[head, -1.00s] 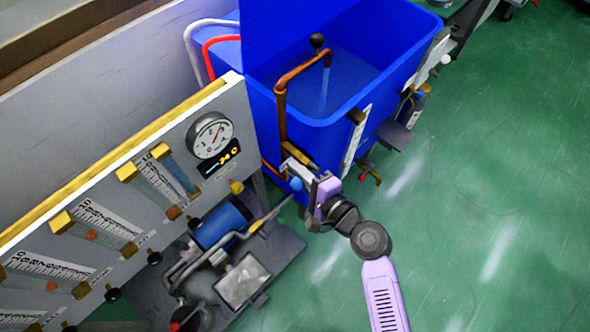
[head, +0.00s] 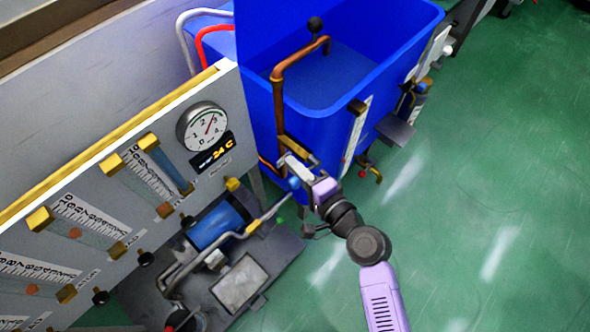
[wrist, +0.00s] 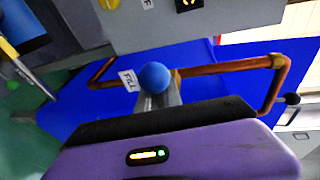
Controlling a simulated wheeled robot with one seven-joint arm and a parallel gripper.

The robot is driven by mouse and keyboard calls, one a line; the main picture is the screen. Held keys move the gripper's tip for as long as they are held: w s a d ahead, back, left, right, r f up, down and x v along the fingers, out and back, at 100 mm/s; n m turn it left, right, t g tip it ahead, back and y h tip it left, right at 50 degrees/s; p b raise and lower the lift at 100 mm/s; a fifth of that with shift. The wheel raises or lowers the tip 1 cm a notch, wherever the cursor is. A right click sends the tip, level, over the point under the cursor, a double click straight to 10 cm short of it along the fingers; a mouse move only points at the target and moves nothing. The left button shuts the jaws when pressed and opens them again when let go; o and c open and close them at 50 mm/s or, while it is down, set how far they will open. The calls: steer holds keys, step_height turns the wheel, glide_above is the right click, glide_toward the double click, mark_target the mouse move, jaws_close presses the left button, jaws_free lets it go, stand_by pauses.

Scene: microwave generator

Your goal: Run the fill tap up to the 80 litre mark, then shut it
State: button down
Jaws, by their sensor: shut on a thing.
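The fill tap's copper pipe (head: 279,110) rises at the near corner of the open blue tank (head: 425,50) and bends over its rim. No stream shows below its spout now. The brass valve (head: 298,148) sits low on the pipe, by my gripper. In the wrist view, a blue ball knob (wrist: 155,77) stands between my fingers, beside a FILL tag (wrist: 129,80). My gripper (head: 296,174) is shut on the tap handle. The tank's level scale (head: 357,130) is on its front face with a reddish mark low on it; its figures are too small to read.
A grey panel (head: 225,165) with a round dial (head: 203,127) and several scale tubes stands at the left. A blue pump (head: 215,225) with pipes is on the floor plate below. A small brass tap (head: 375,174) juts from the tank's lower front. Green floor at the right is clear.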

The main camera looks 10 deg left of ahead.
steer(key=shift+s+a+f+n, duration=0.2)
steer(key=shift+s+a+n, duration=0.2)
steer(key=shift+a, duration=0.15)
steer(key=c, duration=1.5)
jaws_free()
steer(key=shift+w+d, duration=0.15)
steer(key=v, duration=0.7)
steer(key=shift+s+d+b, duration=0.25)
steer(key=shift+s+b, duration=0.05)
steer(key=shift+b, duration=0.05)
